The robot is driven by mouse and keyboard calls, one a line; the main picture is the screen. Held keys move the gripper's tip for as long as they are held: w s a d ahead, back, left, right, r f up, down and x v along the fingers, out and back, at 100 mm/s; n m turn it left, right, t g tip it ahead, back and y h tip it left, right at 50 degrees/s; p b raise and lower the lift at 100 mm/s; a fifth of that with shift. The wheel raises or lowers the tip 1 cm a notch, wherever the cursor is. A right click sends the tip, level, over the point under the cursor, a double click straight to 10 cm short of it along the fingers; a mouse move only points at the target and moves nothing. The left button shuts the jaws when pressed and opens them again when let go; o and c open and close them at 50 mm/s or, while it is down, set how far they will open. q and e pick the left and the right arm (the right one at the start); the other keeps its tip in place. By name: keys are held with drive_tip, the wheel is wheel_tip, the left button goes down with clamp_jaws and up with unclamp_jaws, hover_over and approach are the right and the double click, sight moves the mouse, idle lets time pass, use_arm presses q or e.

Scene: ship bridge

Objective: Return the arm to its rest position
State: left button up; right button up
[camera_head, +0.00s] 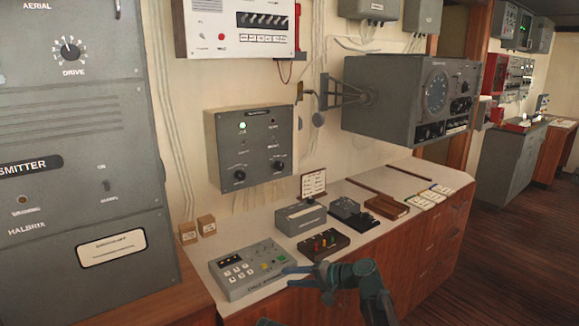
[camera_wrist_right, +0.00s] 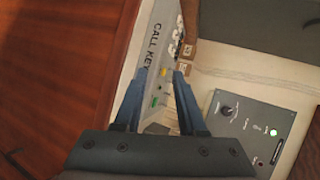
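My right gripper (camera_head: 287,276) reaches in from the lower right in the head view, with its blue fingers spread by the right edge of the grey call-key panel (camera_head: 234,276). It is open with nothing held between the fingers. In the right wrist view the two blue fingers of the right gripper (camera_wrist_right: 160,74) stand apart, and the panel marked CALL KEY (camera_wrist_right: 152,50) shows beyond them. From these views I cannot tell whether the fingers touch the panel. A small dark piece at the bottom edge of the head view may belong to my left gripper; its fingers cannot be made out.
A grey radar unit (camera_head: 408,97) juts from the wall above. Wooden floor (camera_head: 505,235) lies clear at right.

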drive_tip(key=s+d+f+n+g+h, duration=0.2)
drive_tip(key=s+d+f+h, duration=0.45)
drive_tip(key=s, duration=0.35)
drive_tip(key=s+d+f+n+g+h, duration=0.3)
drive_tip(key=s+d+f+h, duration=0.2)
drive_tip(key=s+d+f, duration=0.4)
drive_tip(key=s+a+r+n+g+h+p, duration=0.1)
drive_tip(key=s+a+r+n+h+p, duration=0.1)
drive_tip(key=s+a+r+p, duration=0.4)
drive_tip(key=s+a+r+n, duration=0.1)
drive_tip(key=a+r, duration=0.1)
drive_tip(key=a, duration=0.2)
drive_tip(key=shift+s+a+r+n, duration=0.15)
drive_tip(key=shift+s+a+n, duration=0.15)
drive_tip(key=shift+s+a, duration=0.1)
